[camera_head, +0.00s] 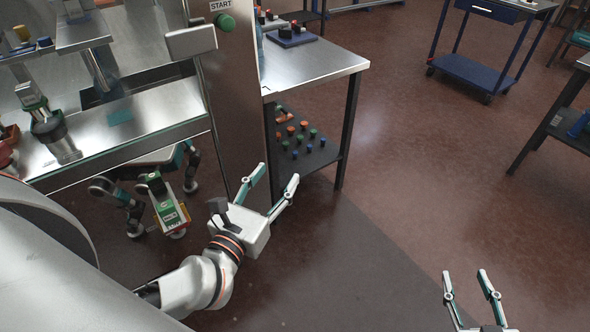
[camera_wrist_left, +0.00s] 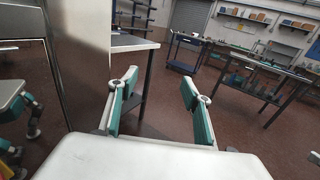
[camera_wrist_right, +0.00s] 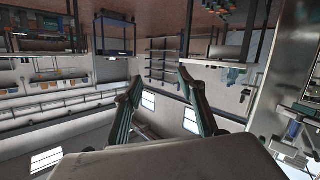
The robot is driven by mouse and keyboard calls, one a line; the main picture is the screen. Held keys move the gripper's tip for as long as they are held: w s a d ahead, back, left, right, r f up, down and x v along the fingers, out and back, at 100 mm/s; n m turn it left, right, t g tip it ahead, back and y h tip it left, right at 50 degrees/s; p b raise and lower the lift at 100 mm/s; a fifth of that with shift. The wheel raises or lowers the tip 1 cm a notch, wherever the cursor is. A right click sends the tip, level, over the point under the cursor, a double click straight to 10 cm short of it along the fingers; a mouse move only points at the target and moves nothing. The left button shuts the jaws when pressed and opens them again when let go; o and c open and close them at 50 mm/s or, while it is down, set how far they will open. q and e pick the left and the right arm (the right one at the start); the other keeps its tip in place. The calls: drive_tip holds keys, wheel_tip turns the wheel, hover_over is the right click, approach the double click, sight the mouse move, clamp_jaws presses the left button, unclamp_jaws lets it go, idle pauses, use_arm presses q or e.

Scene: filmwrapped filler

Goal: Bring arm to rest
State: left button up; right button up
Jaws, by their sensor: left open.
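My left gripper (camera_head: 272,190) is in the middle of the head view, in front of the steel machine column. Its two fingers are spread apart with nothing between them. In the left wrist view its fingers (camera_wrist_left: 158,95) are wide apart and empty. My right gripper (camera_head: 468,285) is at the bottom right edge of the head view, over bare floor. Its two fingers stand apart and empty. In the right wrist view its fingers (camera_wrist_right: 163,95) are also spread, with nothing between them.
A steel machine column (camera_head: 232,90) with a green START button (camera_head: 225,22) stands left of centre. A steel table (camera_head: 315,68) adjoins it, with several coloured caps on its lower shelf (camera_head: 318,155). A blue cart (camera_head: 470,70) stands at the back right. The floor (camera_head: 410,190) is clear at centre right.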

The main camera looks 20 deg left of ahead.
use_arm(q)
drive_tip(key=s+d+f+m+h, duration=0.1)
drive_tip(key=d+f+m+h, duration=0.2)
drive_tip(key=m, duration=0.8)
drive_tip(key=s+d+f+m+h, duration=0.1)
drive_tip(key=d+f+m+h, duration=0.3)
drive_tip(key=m, duration=0.7)
drive_tip(key=s+a+f+m+g+y, duration=0.1)
drive_tip(key=s+f+m+g+y, duration=0.1)
drive_tip(key=f+m, duration=0.7)
drive_tip(key=s+a+f+m+g+y, duration=0.1)
drive_tip(key=s+f+m+g, duration=0.4)
drive_tip(key=f, duration=0.8)
drive_tip(key=s+m+y, duration=0.1)
drive_tip(key=s+m, duration=0.1)
drive_tip(key=m, duration=0.2)
drive_tip(key=shift+f, duration=0.4)
use_arm(e)
drive_tip(key=s+f+g, duration=0.2)
drive_tip(key=s+f, duration=0.2)
drive_tip(key=f, duration=0.6)
drive_tip(key=s+d+f+m+g+h, duration=0.1)
drive_tip(key=s+f, duration=0.4)
drive_tip(key=f, duration=0.5)
drive_tip(key=shift+d+f+g, duration=0.25)
drive_tip(key=shift+f+g, duration=0.15)
drive_tip(key=shift+g, duration=0.1)
use_arm(q)
drive_tip(key=shift+a, duration=0.1)
